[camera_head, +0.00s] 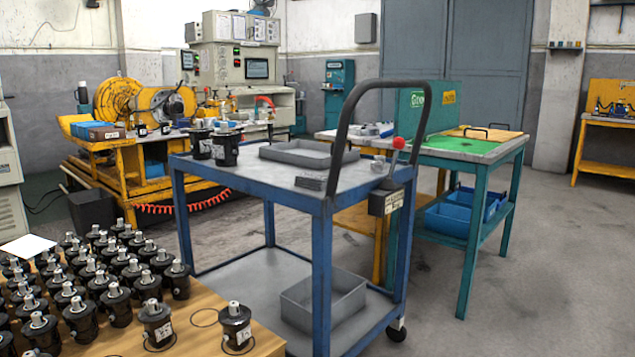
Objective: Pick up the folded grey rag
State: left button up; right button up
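A small folded dark grey cloth, which looks like the rag (312,183), lies flat on the top of the blue cart (255,180). It is near the cart's right front corner, in front of the grey tray and left of the black handle's lower end. Its fine folds are too small to make out. Neither of my grippers shows in the head view.
The cart top also holds a shallow grey tray (305,153) and black motors (224,148). The black handle (338,110) arches above its right end. A wooden table (200,335) with many motors stands front left. Grey floor is open at right (565,260).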

aim_at(312, 181)
jog(key=i+j+z, duration=0.1)
jog(key=i+z, duration=0.3)
jog(key=i+j+z, duration=0.3)
jog(key=i+z, duration=0.15)
